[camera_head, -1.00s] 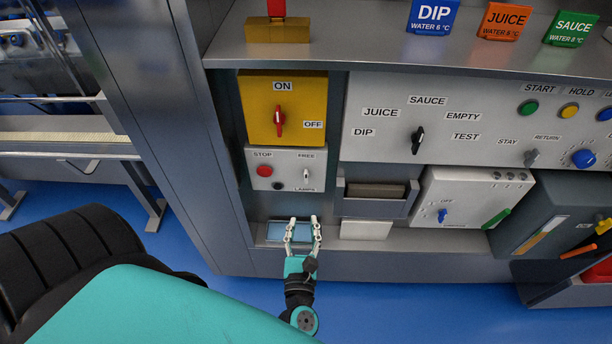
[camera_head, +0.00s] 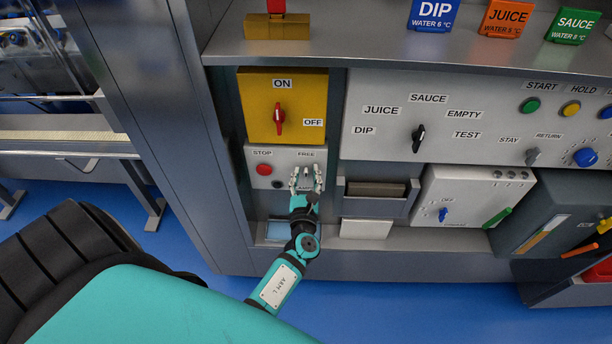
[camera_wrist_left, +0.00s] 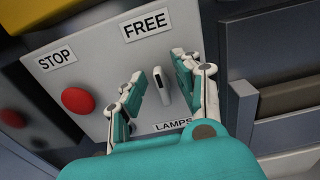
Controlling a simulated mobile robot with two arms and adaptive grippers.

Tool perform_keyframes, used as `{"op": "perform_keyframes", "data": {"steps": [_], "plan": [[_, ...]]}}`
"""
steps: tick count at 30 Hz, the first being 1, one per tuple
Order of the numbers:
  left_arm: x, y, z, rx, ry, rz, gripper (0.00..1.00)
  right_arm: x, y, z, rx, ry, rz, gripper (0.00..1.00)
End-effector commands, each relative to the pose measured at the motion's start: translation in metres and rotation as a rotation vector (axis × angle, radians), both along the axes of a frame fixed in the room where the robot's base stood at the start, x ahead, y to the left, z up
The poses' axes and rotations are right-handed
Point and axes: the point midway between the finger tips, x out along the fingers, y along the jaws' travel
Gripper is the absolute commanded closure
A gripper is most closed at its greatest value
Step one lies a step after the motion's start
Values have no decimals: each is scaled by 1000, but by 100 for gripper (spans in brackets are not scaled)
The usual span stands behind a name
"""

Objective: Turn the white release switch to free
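The white release switch (camera_wrist_left: 161,86) is a small narrow lever on the light grey panel (camera_wrist_left: 95,55). In the left wrist view it stands between the FREE label (camera_wrist_left: 146,25) above and the LAMPS label (camera_wrist_left: 172,126) below, roughly in line with them. I cannot tell which end is its pointer. My left gripper (camera_head: 306,173) is at the panel, with its fingers open on either side of the switch. A gap shows between each finger and the lever. In the head view the fingers partly hide the LAMPS label. My right gripper is not in view.
The yellow box (camera_head: 255,108) with a red ON/OFF handle (camera_head: 279,118) is above. A metal pocket (camera_head: 374,204) juts out at the right.

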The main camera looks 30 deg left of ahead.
Motion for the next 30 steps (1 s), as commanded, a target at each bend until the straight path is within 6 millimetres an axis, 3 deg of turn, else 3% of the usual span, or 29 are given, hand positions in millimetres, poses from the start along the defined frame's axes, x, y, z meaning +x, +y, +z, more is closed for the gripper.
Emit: {"op": "perform_keyframes", "data": {"steps": [5,13,30], "plan": [[0,0,0,0,0,0,67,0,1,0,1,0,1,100],[0,0,0,0,0,0,100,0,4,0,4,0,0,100],[-1,2,-3,-94,-60,-1,100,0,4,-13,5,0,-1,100]]}}
